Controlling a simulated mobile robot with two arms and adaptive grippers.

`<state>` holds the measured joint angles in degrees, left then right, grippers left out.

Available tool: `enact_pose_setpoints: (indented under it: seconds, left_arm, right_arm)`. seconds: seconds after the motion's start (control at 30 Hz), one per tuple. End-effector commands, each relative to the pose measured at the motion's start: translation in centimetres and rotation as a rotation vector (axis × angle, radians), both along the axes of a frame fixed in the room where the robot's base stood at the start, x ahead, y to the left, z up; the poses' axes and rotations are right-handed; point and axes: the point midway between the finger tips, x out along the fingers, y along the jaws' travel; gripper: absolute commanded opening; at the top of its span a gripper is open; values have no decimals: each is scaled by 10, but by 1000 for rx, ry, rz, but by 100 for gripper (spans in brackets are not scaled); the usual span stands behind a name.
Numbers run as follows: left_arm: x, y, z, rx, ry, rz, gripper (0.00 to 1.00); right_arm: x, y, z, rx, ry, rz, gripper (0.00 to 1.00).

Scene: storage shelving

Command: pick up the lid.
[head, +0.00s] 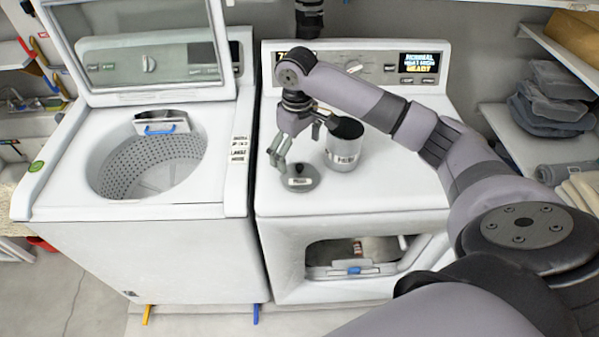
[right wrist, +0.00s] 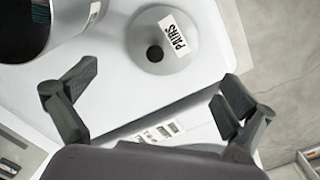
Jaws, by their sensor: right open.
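The lid (head: 300,177) is a round grey disc with a dark knob and a white label. It lies flat on top of the dryer, near its front left. In the right wrist view the lid (right wrist: 190,58) shows its label, reading "PAIRS", beyond the fingertips. My right gripper (head: 281,158) is just above and left of the lid in the head view. In the right wrist view my right gripper (right wrist: 152,100) is open, with nothing between its fingers. I do not see my left gripper.
A canister (head: 344,155) with a dark open top stands right of the lid and also shows in the right wrist view (right wrist: 66,22). The white dryer (head: 400,195) has free room on its right. An open washer (head: 60,170) stands left. Shelves (head: 505,125) hold folded cloths.

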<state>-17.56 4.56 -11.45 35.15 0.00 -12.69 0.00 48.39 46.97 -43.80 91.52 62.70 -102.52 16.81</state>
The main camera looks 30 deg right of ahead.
Motion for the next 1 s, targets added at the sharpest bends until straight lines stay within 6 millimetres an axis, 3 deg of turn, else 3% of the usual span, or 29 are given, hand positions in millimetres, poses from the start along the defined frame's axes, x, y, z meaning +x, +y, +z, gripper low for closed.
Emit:
enact_pose_setpoints:
  seconds: [0.2, 0.4, 0.6, 0.83, 1.0]
  left_arm:
    - [15, -1, 7, -3, -23, 0, 0]
    - [15, -1, 23, -3, -23, 0, 0]
    - [13, -1, 27, -2, -20, 0, 0]
    - [9, -1, 25, -1, -14, 0, 0]
    - [8, -1, 25, -2, -13, -1, 0]
  right_arm:
    - [0, 1, -16, 1, 0, 1, 100]
    - [1, 2, -40, 1, 3, 1, 100]
    - [2, 2, -64, 0, 0, 1, 100]
    - [2, 2, -67, 0, -1, 2, 100]
    - [2, 2, -67, 0, -1, 2, 89]
